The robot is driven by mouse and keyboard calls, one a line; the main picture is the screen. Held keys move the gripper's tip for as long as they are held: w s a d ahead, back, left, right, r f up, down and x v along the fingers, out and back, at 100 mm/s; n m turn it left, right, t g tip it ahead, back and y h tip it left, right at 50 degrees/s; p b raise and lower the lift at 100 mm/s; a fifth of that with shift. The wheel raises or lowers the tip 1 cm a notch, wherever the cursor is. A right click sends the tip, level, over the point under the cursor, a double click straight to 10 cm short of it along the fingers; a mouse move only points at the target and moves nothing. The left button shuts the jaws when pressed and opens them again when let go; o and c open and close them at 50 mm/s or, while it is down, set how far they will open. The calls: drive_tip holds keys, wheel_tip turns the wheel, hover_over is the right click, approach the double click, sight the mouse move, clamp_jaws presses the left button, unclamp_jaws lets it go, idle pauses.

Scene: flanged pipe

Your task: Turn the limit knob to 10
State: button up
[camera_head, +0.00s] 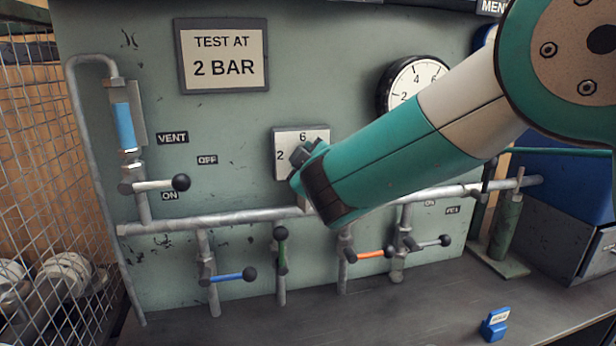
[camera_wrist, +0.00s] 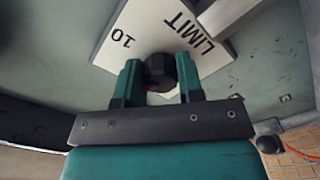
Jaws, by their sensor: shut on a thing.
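The limit knob (camera_wrist: 160,72) is a dark, faceted knob on a white plate (camera_wrist: 118,42). In the wrist view the plate shows "LIMIT" and "10". My gripper (camera_wrist: 161,84) has its two green fingers on either side of the knob, shut on it. My arm hides the plate's lower right part there. A bit of red shows beside the knob in the wrist view; the knob's pointer direction cannot be told.
A "TEST AT 2 BAR" sign (camera_head: 222,56) and a round gauge (camera_head: 408,80) are on the panel. Below the plate runs a pipe (camera_head: 235,217) with several valve levers, one blue (camera_head: 228,277) and one orange (camera_head: 370,254). A small blue block (camera_head: 495,324) lies on the bench.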

drive_tip(key=m+b, duration=0.4)
drive_tip(key=b, duration=0.1)
drive_tip(key=m+b, duration=0.2)
drive_tip(key=shift+f, duration=0.4)
drive_tip(key=m+b, duration=0.4)
drive_tip(key=shift+r, duration=0.2)
drive_tip(key=o, duration=0.9)
drive_tip(key=shift+r, duration=0.1)
drive_tip(key=shift+s, duration=0.1)
drive_tip(key=b+v, duration=0.1)
drive_tip(key=v, duration=1.6)
drive_tip(key=shift+s+r, duration=0.1)
drive_tip(key=shift+s, duration=0.05)
